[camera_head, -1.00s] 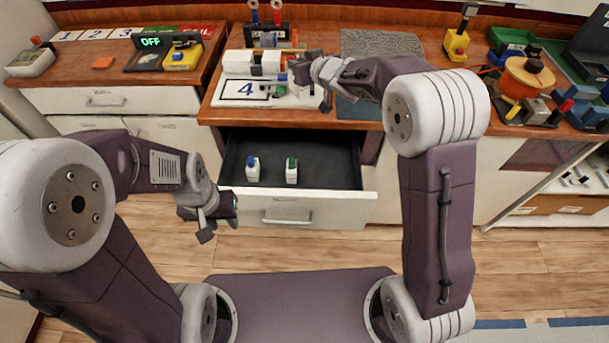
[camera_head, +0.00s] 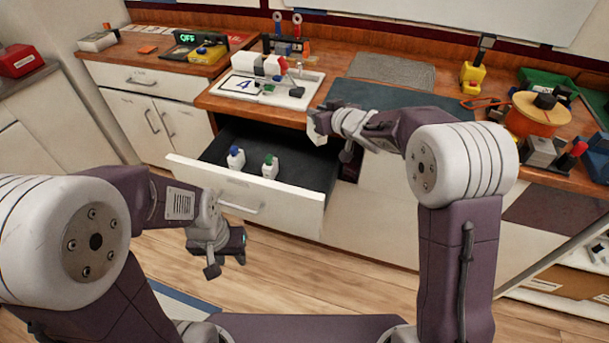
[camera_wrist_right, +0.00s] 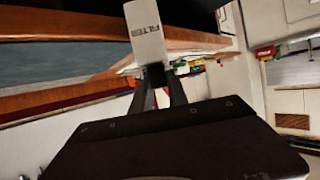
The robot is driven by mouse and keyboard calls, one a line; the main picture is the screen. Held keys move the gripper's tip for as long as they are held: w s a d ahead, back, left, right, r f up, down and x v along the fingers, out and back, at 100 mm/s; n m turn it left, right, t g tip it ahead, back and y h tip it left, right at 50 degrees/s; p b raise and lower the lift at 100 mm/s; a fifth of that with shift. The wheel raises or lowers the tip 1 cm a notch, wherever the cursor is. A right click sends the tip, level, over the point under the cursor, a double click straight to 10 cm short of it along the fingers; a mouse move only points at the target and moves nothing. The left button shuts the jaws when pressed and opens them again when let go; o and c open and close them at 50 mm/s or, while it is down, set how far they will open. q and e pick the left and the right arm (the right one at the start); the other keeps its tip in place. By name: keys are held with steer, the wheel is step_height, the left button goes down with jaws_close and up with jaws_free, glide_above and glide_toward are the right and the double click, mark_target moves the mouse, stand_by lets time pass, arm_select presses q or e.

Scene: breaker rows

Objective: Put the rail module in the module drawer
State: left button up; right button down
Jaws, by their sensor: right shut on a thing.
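The rail module (camera_wrist_right: 148,35) is a white block with dark "FILTER" lettering, held between the fingers of my right gripper (camera_wrist_right: 158,78). In the head view, my right gripper (camera_head: 322,122) is at the counter's front edge, above the back right of the drawer, with the white module (camera_head: 313,130) at its tip. The module drawer (camera_head: 258,205) is pulled open, with a dark inside. My left gripper (camera_head: 226,254) hangs low in front of the drawer, apart from it; its jaw gap is unclear.
In the drawer stand a blue-topped white module (camera_head: 236,160) and a green-topped one (camera_head: 270,168). A white board marked 4 (camera_head: 242,86) with white blocks sits on the counter behind. An orange reel (camera_head: 538,118) stands at right.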

steer(key=shift+f+b, duration=4.7)
steer(key=shift+f, duration=6.65)
steer(key=shift+r, duration=0.15)
steer(key=c, duration=1.7)
jaws_free()
steer(key=shift+f, duration=0.2)
steer(key=o, duration=0.4)
